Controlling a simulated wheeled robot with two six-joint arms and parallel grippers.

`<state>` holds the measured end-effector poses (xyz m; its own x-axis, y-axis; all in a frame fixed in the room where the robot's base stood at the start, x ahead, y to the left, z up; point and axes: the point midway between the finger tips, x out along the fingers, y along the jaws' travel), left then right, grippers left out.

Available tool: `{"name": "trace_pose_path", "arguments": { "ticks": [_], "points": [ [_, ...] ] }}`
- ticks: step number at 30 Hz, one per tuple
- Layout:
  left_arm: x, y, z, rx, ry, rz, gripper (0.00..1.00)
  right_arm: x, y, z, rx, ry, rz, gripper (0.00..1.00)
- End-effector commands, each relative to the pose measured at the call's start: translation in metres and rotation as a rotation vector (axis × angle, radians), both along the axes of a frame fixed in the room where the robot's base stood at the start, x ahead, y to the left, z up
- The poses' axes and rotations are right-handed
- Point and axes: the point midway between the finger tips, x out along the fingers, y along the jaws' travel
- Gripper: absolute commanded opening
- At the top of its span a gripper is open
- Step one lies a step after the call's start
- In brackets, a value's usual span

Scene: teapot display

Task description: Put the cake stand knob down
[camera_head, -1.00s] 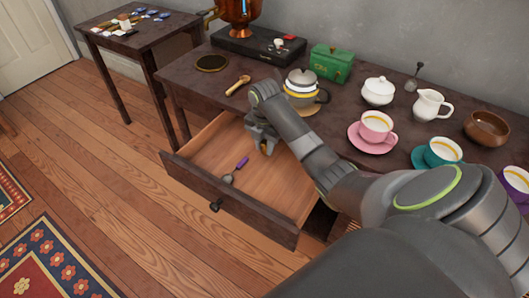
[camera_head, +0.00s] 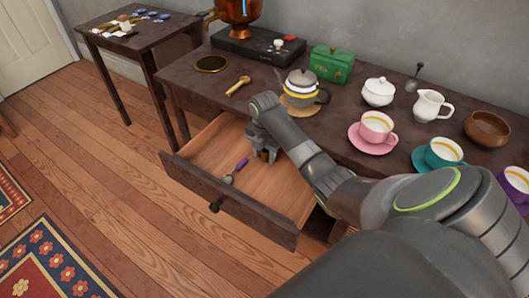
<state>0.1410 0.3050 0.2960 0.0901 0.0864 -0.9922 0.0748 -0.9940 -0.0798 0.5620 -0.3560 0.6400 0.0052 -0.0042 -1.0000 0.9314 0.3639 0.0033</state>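I cannot make out a cake stand knob for certain; anything between or beneath the fingers is too small or hidden. A purple-handled utensil (camera_head: 236,170) lies on the drawer floor to the left of the gripper. My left gripper is not in view.
A teapot (camera_head: 301,85), a wooden scoop (camera_head: 238,86), a green tin (camera_head: 332,64) and a white sugar bowl (camera_head: 379,91) stand on the table above the drawer. A pink cup (camera_head: 376,127) and teal cup (camera_head: 443,152) stand to the right. The drawer's left part is clear.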

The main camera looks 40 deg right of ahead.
Motion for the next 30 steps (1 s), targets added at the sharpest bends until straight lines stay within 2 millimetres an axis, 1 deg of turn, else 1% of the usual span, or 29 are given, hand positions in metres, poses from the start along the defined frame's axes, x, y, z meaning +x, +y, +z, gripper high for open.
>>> {"name": "trace_pose_path", "arguments": {
  "ticks": [1, 8, 11, 13, 14, 15, 16, 20, 21, 24, 25, 27, 30],
  "points": [
    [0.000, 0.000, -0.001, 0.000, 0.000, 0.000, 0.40, -0.002, 0.001, -0.003, 0.004, 0.007, -0.001, 0.49],
    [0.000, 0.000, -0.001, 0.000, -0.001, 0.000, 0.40, -0.003, 0.001, -0.005, 0.005, 0.009, -0.001, 0.49],
    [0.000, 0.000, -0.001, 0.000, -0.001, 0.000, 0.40, -0.003, 0.001, -0.002, 0.005, 0.009, -0.001, 0.49],
    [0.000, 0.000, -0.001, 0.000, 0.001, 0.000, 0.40, -0.003, 0.001, 0.004, 0.005, 0.007, -0.001, 0.49],
    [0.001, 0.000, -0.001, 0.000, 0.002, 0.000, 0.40, -0.002, 0.001, 0.008, 0.005, 0.007, -0.001, 0.49],
    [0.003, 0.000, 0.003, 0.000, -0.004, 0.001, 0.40, -0.002, 0.001, 0.015, 0.005, 0.005, -0.001, 0.49],
    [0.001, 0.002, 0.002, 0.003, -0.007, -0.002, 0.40, -0.002, 0.000, 0.021, 0.004, 0.005, -0.001, 0.49],
    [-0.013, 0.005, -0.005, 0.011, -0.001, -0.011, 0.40, -0.001, 0.000, 0.052, 0.002, 0.001, 0.000, 0.49],
    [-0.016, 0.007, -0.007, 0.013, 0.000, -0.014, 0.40, -0.001, 0.000, 0.063, 0.002, 0.001, 0.000, 0.49],
    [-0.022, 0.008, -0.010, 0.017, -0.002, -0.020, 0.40, -0.001, 0.000, 0.088, 0.001, 0.000, 0.000, 0.49],
    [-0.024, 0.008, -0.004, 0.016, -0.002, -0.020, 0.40, -0.001, 0.001, 0.097, 0.002, 0.002, 0.000, 0.49],
    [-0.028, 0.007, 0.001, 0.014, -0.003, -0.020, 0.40, -0.001, 0.001, 0.110, 0.003, 0.003, -0.001, 0.49],
    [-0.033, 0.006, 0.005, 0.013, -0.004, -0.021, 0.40, -0.002, 0.001, 0.119, 0.003, 0.006, -0.002, 0.49]
  ]
}}
